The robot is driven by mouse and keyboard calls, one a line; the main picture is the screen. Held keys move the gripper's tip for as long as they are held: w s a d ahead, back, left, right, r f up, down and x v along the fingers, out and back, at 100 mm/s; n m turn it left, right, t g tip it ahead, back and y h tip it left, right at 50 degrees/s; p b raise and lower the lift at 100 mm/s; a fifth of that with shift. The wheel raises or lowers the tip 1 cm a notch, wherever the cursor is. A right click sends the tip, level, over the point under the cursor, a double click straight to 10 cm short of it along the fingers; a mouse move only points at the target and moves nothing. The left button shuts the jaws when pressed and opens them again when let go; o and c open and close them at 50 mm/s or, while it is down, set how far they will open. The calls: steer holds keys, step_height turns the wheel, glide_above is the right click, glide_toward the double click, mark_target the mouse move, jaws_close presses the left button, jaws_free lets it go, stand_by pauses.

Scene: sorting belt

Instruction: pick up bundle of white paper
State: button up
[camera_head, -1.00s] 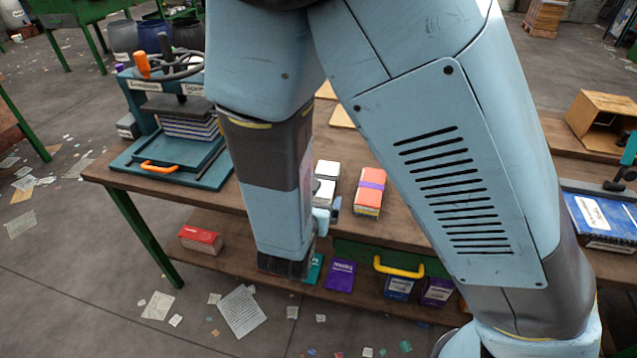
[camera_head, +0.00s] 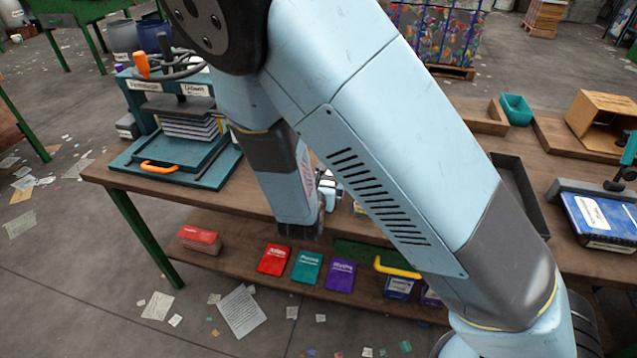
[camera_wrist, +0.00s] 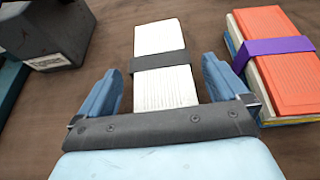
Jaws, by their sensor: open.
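The bundle of white paper (camera_wrist: 160,45) lies on the wooden table in the wrist view, with a dark grey band around its middle. My gripper (camera_wrist: 163,82) is open and empty of any grip. Its two blue fingers stand to the left and right of the bundle's near part, with gaps that look clear on both sides. How high the fingers are above the table is hard to tell. In the head view my arm hides most of the bundle and the gripper.
An orange-topped bundle with a purple band (camera_wrist: 275,60) lies close to the right finger. A dark grey block (camera_wrist: 45,35) stands at the left. In the head view a teal press (camera_head: 175,165) stands on the table's left end, and an empty dark tray (camera_head: 518,190) lies right of my arm.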

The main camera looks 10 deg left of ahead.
steer(key=shift+w+f, duration=0.2)
steer(key=shift+w, duration=0.25)
steer(key=shift+c, duration=0.3)
steer(key=c, duration=1.2)
